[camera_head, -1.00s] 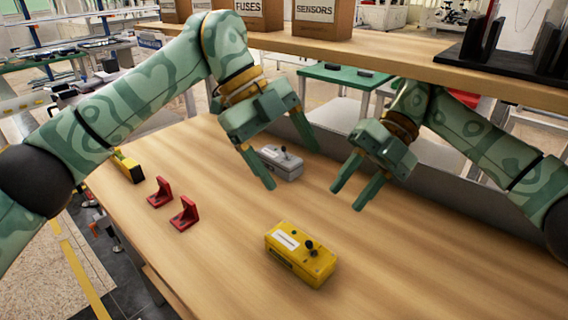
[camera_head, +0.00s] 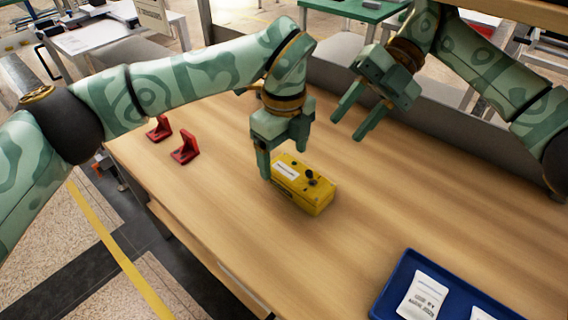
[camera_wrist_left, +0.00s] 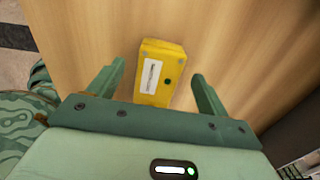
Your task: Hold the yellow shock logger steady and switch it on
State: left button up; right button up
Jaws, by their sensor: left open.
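The yellow shock logger (camera_head: 303,190) lies on the wooden bench, with a white label and a small black toggle switch (camera_head: 311,175) on top. My left gripper (camera_head: 284,160) is open at the logger's far end, with its fingers pointing down. In the left wrist view the logger (camera_wrist_left: 158,90) lies between and ahead of the two spread fingers (camera_wrist_left: 158,70), with a visible gap on each side. My right gripper (camera_head: 348,128) is open and empty above the bench, behind and to the right of the logger.
Two red brackets (camera_head: 184,150) stand on the bench at the left. A blue tray (camera_head: 388,290) with white labelled packets is at the front right. The wood between logger and tray is clear. A grey upright panel (camera_head: 440,131) runs along the back.

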aim_at(284, 163)
pick_arm(q)
jog(key=shift+f, duration=1.95)
